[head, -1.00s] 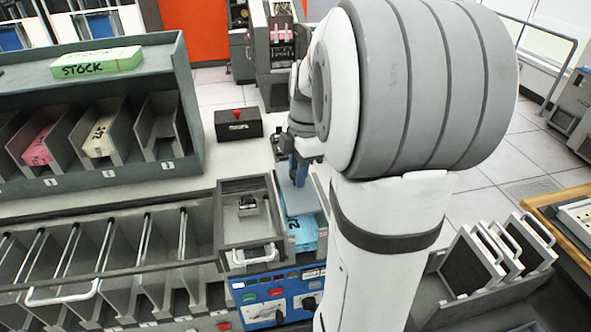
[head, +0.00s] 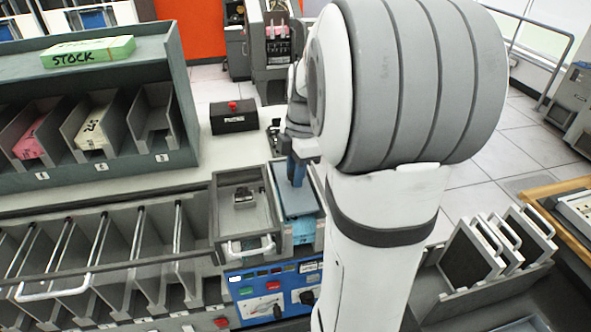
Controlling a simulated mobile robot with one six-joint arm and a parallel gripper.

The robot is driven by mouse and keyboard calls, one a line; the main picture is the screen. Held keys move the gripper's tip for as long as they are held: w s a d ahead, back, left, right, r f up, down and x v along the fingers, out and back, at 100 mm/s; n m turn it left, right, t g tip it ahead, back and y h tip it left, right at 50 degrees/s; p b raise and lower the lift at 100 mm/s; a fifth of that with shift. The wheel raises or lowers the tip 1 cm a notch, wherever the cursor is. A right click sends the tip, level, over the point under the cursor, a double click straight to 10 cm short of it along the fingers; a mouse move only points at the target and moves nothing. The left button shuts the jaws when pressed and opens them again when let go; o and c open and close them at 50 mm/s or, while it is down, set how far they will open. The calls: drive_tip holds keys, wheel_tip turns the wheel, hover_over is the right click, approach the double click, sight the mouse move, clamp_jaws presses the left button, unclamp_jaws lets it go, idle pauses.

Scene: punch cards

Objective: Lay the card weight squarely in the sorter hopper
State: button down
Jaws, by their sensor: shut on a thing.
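The card weight (head: 299,205) is a flat blue-grey plate. My gripper (head: 297,177), with blue fingers, is shut on it from above, at the plate's far part. The plate lies over the sorter hopper (head: 320,228), looks roughly in line with its walls and covers most of its inside. Light-blue cards (head: 303,238) show in the hopper at the plate's near edge. I cannot tell whether the plate touches the cards. My arm hides part of the hopper's right side.
A grey tray (head: 218,222) with a small metal piece (head: 243,197) adjoins the hopper on the left. A blue control panel (head: 262,301) is below. A black box with a red knob (head: 234,118) stands behind. Racked dark panels (head: 475,252) stand at right.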

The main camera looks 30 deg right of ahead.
drive_tip(key=shift+f, duration=0.2)
drive_tip(key=shift+f+b, duration=1.95)
drive_tip(key=shift+f, duration=0.25)
drive_tip(key=c, duration=1.1)
unclamp_jaws()
drive_tip(key=shift+o, duration=0.2)
drive_tip(key=r, duration=0.5)
drive_tip(key=d+r, duration=0.1)
drive_tip(key=r, duration=0.1)
drive_tip(key=shift+r, duration=0.4)
drive_tip(key=shift+s, duration=0.1)
